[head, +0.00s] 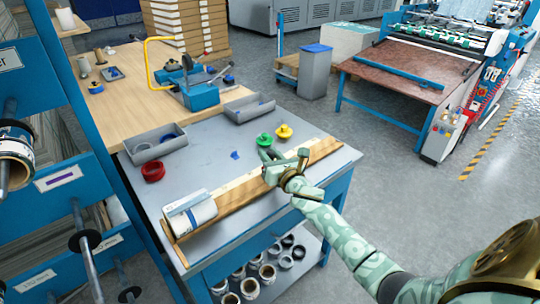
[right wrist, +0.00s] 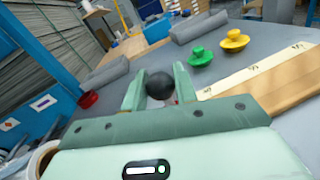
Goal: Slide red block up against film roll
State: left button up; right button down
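The film roll (head: 200,213), a white cylinder, lies at the left end of a long wooden trough (head: 237,200) on the grey bench. My right gripper (head: 284,156) is over the right half of the trough. In the right wrist view a dark ball-shaped knob (right wrist: 160,85) sits between its two fingers, with a trace of red beside it. The red block itself is not clearly visible; it may be hidden under the hand. Whether the fingers press on the knob cannot be told. My left gripper is not in view.
A red round piece (head: 153,171), a green disc (head: 264,140) and a yellow disc (head: 284,131) stand on the bench behind the trough. Two grey trays (head: 250,109) are at the back. A pale measuring scale (right wrist: 262,70) runs along the trough.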

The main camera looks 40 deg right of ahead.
jog(key=a, duration=0.9)
jog(key=s+a, duration=0.1)
jog(key=a, duration=0.4)
jog(key=c, duration=1.1)
grip_release()
jog(key=shift+s, duration=0.1)
jog(key=s, duration=0.5)
jog(key=s+a, duration=0.1)
jog(key=s, duration=0.4)
jog(key=s+a, duration=0.1)
jog(key=s, duration=0.5)
